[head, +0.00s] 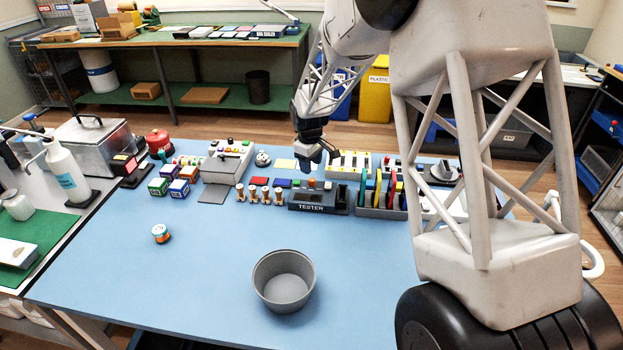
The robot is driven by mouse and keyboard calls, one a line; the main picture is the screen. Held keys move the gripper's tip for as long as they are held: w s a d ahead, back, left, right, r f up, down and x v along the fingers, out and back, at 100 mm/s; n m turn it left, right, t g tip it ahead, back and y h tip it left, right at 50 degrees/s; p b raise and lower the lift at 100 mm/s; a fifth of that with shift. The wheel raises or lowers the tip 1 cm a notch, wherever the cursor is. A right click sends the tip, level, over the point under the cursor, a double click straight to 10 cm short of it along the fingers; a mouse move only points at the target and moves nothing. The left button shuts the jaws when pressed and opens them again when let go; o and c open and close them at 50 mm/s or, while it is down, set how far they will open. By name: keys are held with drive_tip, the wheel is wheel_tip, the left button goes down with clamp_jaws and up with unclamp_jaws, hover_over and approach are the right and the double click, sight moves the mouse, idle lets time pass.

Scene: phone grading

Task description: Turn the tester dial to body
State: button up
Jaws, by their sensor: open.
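The tester (310,208) is a dark grey box with the word TESTER on its front, standing at the middle of the blue table. Small coloured parts show along its top, among them an orange one (312,183). I cannot tell which part is the dial, or which way it points. My gripper (318,165) hangs just behind and above the tester, pointing down. It is open and appears empty, apart from the tester. My gripper hides some of the area behind the tester.
A rack of coloured upright plates (382,210) stands right of the tester. Several small wooden pegs (265,195) stand to its left. The table's front left is clear.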

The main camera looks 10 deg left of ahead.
sight(312, 179)
drive_tip(key=shift+w+d+f, duration=0.1)
drive_tip(key=shift+w+f, duration=0.05)
drive_tip(key=shift+f, duration=3.1)
drive_tip(key=shift+c, duration=0.3)
drive_tip(key=c, duration=0.9)
drive_tip(key=shift+o, duration=0.2)
drive_tip(key=shift+m, duration=0.4)
drive_tip(key=m, duration=0.8)
drive_tip(key=shift+w, duration=0.1)
